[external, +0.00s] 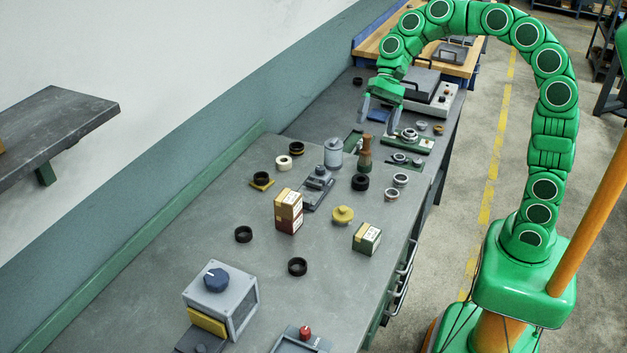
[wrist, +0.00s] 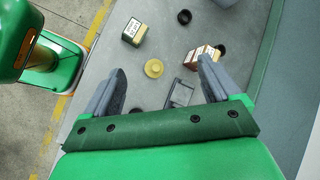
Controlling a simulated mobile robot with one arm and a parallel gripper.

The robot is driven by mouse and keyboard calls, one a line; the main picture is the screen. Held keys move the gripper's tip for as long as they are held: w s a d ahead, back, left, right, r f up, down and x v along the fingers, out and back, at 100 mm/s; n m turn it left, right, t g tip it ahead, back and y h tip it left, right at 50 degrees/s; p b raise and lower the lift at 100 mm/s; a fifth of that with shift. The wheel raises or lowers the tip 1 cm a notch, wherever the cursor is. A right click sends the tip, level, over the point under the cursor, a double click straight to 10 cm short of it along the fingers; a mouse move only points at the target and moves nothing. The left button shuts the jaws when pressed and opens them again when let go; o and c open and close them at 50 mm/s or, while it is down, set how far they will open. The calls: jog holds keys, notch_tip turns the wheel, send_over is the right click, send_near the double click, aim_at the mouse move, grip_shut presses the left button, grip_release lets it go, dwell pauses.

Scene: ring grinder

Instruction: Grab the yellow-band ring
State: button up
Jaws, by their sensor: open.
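A dark ring with a yellow band (external: 297,148) lies on the grey bench beyond a cream ring. Another black ring (external: 262,179) sits on a yellow square base nearer the wall; I cannot tell whether it carries a band. My gripper (external: 379,116) is open and empty above the far part of the bench, beyond and to the right of the banded ring. In the wrist view, my open fingers (wrist: 162,68) frame a yellow round knobbed piece (wrist: 153,68) lying farther off on the bench. I cannot make out the banded ring in the wrist view.
A grey canister (external: 333,153), a brown-handled tool (external: 365,155) and a grey fixture (external: 318,187) stand near the rings. A red-and-tan box (external: 288,211), a green-and-tan box (external: 366,238) and plain black rings (external: 243,234) are nearer. The bench's near left is clear.

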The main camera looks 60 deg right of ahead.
jog(key=w+d+f+m+t+y, duration=0.25)
jog(key=w+d+m, duration=0.35)
jog(key=w, duration=0.6)
jog(key=w+d+f+m+t+y, duration=0.1)
jog(key=w+d+m+t, duration=0.25)
jog(key=w+d, duration=0.65)
jog(key=w+d+f+m+t, duration=0.2)
jog(key=w+d+f+m, duration=0.25)
jog(key=w+d, duration=0.45)
send_near(291, 150)
jog(key=shift+w+a+f+m, duration=0.4)
jog(key=shift+w+a+f, duration=0.1)
jog(key=shift+a+f, duration=0.25)
jog(key=shift+w+x, duration=0.15)
jog(key=shift+x, duration=1.15)
jog(key=shift+w+x, duration=0.15)
jog(key=shift+x, duration=1.1)
jog(key=shift+d, duration=0.2)
jog(key=c, duration=1.2)
